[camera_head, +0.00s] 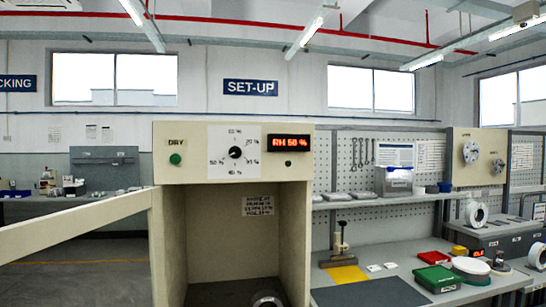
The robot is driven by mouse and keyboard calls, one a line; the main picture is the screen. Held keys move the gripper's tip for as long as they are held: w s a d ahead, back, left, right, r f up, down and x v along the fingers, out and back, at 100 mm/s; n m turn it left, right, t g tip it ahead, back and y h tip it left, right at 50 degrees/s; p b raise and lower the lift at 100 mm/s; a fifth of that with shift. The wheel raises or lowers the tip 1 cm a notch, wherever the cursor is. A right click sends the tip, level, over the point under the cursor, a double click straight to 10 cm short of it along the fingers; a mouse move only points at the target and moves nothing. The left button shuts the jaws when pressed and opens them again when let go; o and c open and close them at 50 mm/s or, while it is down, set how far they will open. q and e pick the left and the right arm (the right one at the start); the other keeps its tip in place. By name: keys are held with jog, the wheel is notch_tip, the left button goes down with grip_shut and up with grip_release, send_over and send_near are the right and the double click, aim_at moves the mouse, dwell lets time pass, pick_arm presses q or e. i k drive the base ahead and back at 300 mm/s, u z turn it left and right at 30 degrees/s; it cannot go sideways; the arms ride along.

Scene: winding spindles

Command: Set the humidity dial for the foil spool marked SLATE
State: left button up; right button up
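The humidity dial (235,152) is a small black knob on a white scale plate on the front of a beige cabinet (185,225). Percent marks surround it, too small to read surely, and its pointer direction is unclear. A red-lit display (289,141) right of the dial reads RH 50 %. A card (258,205) on the cabinet's inner back wall carries several lines of text that I cannot read surely. A round metallic thing (267,299), perhaps a spool, shows at the bottom edge inside the cabinet; no SLATE mark is legible. Neither gripper is in view.
A green button (175,159) sits under the word DRY. A beige bar or door edge (75,224) reaches left from the cabinet. The workbench (400,262) at right holds a red box (434,257), a green box (437,278) and several spools. A shelf runs above it.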

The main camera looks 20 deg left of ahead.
aim_at(234, 152)
jog(key=z, duration=0.6)
jog(key=i, duration=0.9)
jog(key=u, duration=0.3)
